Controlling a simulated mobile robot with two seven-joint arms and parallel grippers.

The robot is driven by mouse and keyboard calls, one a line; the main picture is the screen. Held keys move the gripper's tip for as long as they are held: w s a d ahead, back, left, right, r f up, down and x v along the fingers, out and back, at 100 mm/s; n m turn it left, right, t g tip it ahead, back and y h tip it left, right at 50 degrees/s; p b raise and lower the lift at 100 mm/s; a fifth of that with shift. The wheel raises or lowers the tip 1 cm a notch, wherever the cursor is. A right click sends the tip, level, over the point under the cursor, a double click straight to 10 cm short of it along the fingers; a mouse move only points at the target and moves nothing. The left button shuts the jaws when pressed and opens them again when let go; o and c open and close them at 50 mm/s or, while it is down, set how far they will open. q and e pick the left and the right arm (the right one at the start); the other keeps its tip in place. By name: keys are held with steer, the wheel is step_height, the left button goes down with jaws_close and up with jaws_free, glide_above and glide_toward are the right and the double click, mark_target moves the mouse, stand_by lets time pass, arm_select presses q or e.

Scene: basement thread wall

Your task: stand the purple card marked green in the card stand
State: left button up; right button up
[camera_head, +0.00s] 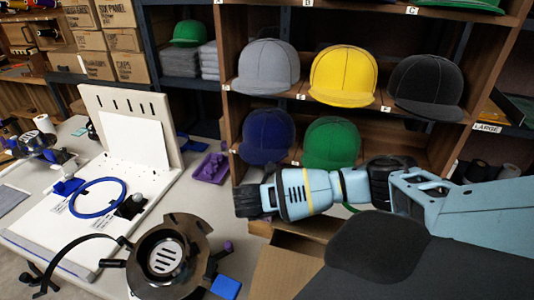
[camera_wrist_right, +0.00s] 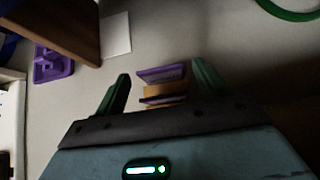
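My right gripper (camera_wrist_right: 161,72) is open in the right wrist view, with one green-edged finger on each side. Between the fingers are a purple card (camera_wrist_right: 162,73), a tan block and another thin purple edge below it. Gaps show between this purple card and both fingers. I cannot read any marking on it. A purple holder-like piece (camera_wrist_right: 52,65), perhaps the card stand, lies to the left; a similar piece is on the table in the head view (camera_head: 210,167). In the head view my right arm reaches in from the right, and its fingers are hidden. My left gripper is not in view.
A wooden shelf (camera_head: 400,120) of caps stands behind my right arm. A white pegged board (camera_head: 115,118) with a blue ring (camera_head: 97,197) is at left. A black and silver round device (camera_head: 168,258) stands in front. A green ring (camera_wrist_right: 290,10) is at the wrist view's upper right.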

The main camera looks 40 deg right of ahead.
steer(key=shift+o, duration=0.3)
steer(key=v, duration=0.7)
steer(key=shift+s+a+r, duration=0.15)
steer(key=shift+a+r, duration=0.1)
stand_by(0.7)
